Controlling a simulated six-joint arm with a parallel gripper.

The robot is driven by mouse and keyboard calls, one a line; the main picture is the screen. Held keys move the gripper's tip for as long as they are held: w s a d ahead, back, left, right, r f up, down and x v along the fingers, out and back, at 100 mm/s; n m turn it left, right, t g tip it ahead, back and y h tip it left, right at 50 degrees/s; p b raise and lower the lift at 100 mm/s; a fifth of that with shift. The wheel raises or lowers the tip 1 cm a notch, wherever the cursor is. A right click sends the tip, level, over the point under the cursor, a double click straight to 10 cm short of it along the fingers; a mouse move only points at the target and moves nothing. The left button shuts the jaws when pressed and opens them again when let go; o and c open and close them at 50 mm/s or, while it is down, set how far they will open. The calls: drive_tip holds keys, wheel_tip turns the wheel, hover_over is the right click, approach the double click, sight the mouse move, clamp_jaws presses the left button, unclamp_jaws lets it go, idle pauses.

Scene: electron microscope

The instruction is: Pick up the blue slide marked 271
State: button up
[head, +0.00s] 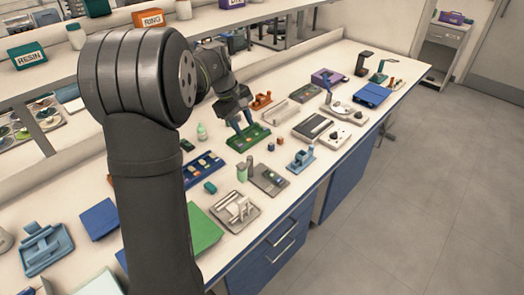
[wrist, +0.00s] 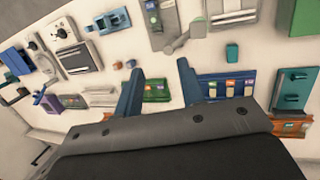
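My gripper (head: 241,122) is open, with its two blue fingers apart over the green tray (head: 240,146) in the head view. In the wrist view the open gripper (wrist: 160,76) has nothing between its fingertips. The green tray (wrist: 156,98) shows beyond and between the fingers, with small coloured slides in it. A dark blue tray (wrist: 203,77) with several slides, with green, orange and blue ends, lies right of the right finger; it also shows in the head view (head: 190,180). No marking 271 is readable, so I cannot tell which slide is it.
A small teal block (head: 210,188) and a green bottle (head: 202,131) stand near the blue tray. A grey tray (head: 250,221) with white parts lies nearer the front edge. A grey rack (head: 268,179) and a light blue device (head: 300,160) stand right of the trays. Some bare bench lies between them.

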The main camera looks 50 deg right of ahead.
sight(273, 176)
drive_tip(key=s+d+f+y, duration=0.1)
drive_tip(key=s+d+f, duration=0.1)
drive_tip(key=f, duration=0.3)
drive_tip(key=s+d+f+t+y, duration=0.1)
drive_tip(key=d+f, duration=0.2)
drive_tip(key=f, duration=0.3)
drive_tip(key=s+d+f+t, duration=0.1)
drive_tip(key=s+d+f, duration=0.1)
drive_tip(key=f, duration=0.4)
drive_tip(key=shift+s+d+y, duration=0.3)
drive_tip(key=shift+d+y, duration=0.1)
drive_tip(key=shift+d, duration=0.35)
drive_tip(key=shift+f, duration=3.55)
drive_tip(key=c, duration=0.5)
drive_tip(key=shift+r, duration=0.15)
drive_tip(key=shift+r, duration=2.4)
